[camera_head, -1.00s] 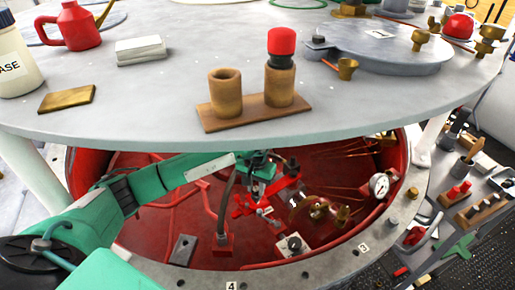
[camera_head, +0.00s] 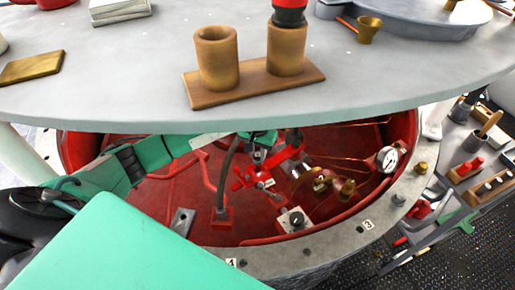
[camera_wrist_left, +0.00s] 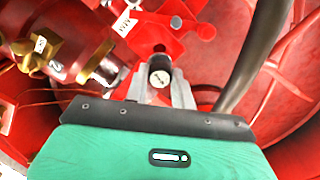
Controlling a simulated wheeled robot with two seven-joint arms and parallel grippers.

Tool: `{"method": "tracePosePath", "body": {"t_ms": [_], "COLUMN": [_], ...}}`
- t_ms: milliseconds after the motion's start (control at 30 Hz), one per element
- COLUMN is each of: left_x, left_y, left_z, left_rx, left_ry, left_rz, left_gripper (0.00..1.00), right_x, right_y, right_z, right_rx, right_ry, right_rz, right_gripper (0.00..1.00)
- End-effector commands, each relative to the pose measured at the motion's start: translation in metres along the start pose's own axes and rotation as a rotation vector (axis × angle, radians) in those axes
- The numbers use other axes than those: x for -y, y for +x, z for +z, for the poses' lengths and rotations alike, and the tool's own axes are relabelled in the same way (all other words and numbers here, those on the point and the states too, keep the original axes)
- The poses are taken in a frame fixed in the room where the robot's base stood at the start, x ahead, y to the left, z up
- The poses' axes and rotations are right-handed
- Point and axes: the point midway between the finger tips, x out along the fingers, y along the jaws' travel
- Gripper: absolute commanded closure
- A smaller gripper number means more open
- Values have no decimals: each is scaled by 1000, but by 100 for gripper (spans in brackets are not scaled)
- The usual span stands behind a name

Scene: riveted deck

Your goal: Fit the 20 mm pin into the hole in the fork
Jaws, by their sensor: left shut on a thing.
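My left gripper (camera_head: 258,158) reaches under the round grey deck and points down; it also shows in the left wrist view (camera_wrist_left: 161,88). Its two grey fingers are shut on a short dark pin (camera_wrist_left: 160,70) with a pale labelled face. The red fork (camera_head: 250,180) lies just below the gripper in the head view. In the wrist view the red fork (camera_wrist_left: 172,28) is beyond the fingertips, with a dark round spot just past the pin's end. I cannot tell whether pin and fork touch. My right gripper is not in view.
The deck (camera_head: 130,85) hangs over the arm. A dark hose (camera_head: 226,170) rises left of the gripper. Brass fittings (camera_head: 322,183), a gauge (camera_head: 387,158) and a pale block (camera_head: 293,219) stand to the right. A wooden holder (camera_head: 250,85) stands on the deck.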

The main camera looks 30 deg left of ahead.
Motion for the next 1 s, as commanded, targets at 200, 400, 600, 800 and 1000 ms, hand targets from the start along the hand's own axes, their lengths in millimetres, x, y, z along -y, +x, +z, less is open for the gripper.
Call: {"method": "tracePosePath", "body": {"t_ms": [200, 400, 600, 800, 1000], "left_x": [0, 0, 0, 0, 0], "left_y": [4, 4, 4, 4, 4], "left_z": [0, 0, 0, 3, 3], "left_rx": [-1, -1, 7, 41, 41], "left_ry": [0, 1, 1, 1, 1], "left_rz": [0, 0, -1, -6, -6], "left_gripper": [100, 100, 100, 100, 100], "right_x": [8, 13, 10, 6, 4], "right_y": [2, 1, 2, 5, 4], "right_z": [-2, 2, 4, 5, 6], "right_rx": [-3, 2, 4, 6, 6], "right_ry": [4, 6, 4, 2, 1], "right_rz": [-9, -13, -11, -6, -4], "right_gripper": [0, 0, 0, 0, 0]}}
